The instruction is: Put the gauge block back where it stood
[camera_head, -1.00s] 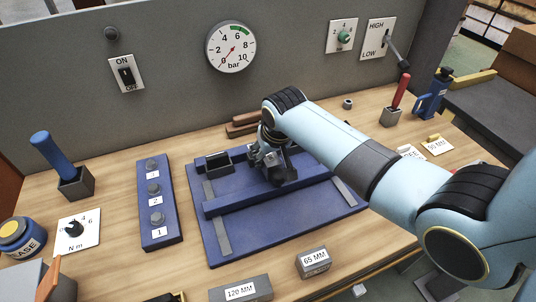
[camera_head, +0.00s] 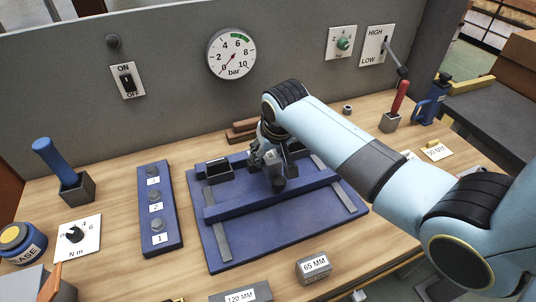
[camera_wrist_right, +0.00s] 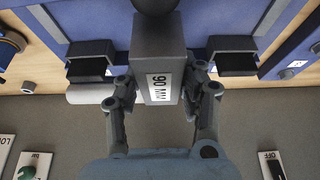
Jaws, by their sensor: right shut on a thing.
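A grey gauge block labelled 90 MM (camera_wrist_right: 155,50) sits between the fingers of my right gripper (camera_wrist_right: 162,90) in the wrist view. The gripper is shut on it. In the head view my right gripper (camera_head: 272,160) is over the blue fixture (camera_head: 280,232), just behind its raised blue crossbar (camera_head: 235,208). The arm and fingers hide most of the block there. I cannot tell whether its lower end touches the fixture. Two other grey blocks, 65 MM (camera_head: 314,268) and 120 MM (camera_head: 240,297), stand at the front. My left gripper is out of view.
Dark open trays (camera_wrist_right: 230,62) flank the block in the wrist view. A blue strip with numbered knobs (camera_head: 157,225) lies left of the fixture. A label card (camera_head: 437,151) lies at the right. The back panel carries a bar gauge (camera_head: 232,54), switches and a dial.

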